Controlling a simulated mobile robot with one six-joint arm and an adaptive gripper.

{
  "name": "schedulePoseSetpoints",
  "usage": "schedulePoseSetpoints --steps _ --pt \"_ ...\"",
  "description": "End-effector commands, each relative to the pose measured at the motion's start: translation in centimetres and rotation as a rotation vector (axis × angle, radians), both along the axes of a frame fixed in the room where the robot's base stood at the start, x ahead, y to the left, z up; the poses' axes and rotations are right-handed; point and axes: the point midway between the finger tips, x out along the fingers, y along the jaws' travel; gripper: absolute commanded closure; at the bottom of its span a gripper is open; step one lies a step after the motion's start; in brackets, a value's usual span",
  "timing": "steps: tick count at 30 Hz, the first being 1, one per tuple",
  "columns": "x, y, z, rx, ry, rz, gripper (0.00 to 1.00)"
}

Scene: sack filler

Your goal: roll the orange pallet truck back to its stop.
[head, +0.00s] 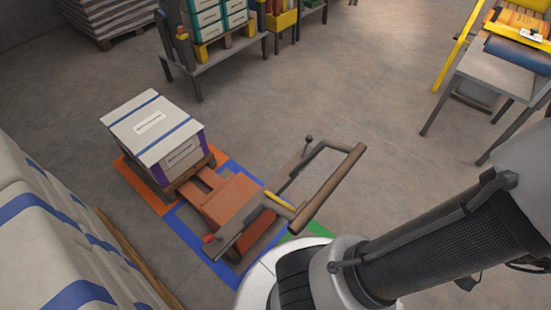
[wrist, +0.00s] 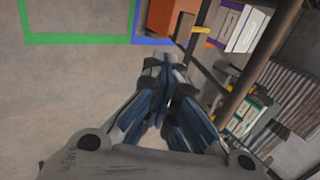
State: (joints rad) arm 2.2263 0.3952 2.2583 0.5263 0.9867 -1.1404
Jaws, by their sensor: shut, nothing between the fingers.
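The orange pallet truck (head: 228,203) stands within the blue floor outline (head: 187,243) in the head view. Its forks run toward a pallet carrying a white, blue-striped load (head: 152,127) on the orange floor patch. The truck's brown handle bar (head: 330,187) reaches up and to the right. In the wrist view part of the orange truck body (wrist: 165,17) shows at the top, with the handle bar (wrist: 262,60) crossing at the right. My gripper (wrist: 167,72) is shut and empty, apart in the picture from the bar. In the head view my gripper is hidden. I cannot make out the stop.
A green floor outline (wrist: 75,40) lies beside the blue one. White, blue-striped sacks (head: 50,235) stand stacked at the left. A bench (head: 225,52) with crates is at the back, and a grey table (head: 495,75) at the right. The floor between them is clear.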

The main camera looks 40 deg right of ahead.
Motion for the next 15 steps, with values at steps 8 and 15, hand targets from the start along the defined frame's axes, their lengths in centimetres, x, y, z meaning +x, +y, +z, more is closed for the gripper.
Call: schedulePoseSetpoints --steps 8,15 --pt "-5.7 -0.5 0.1 0.0 -0.001 -0.005 1.0" --pt "-10.5 -0.8 0.1 0.001 -0.001 -0.004 1.0"
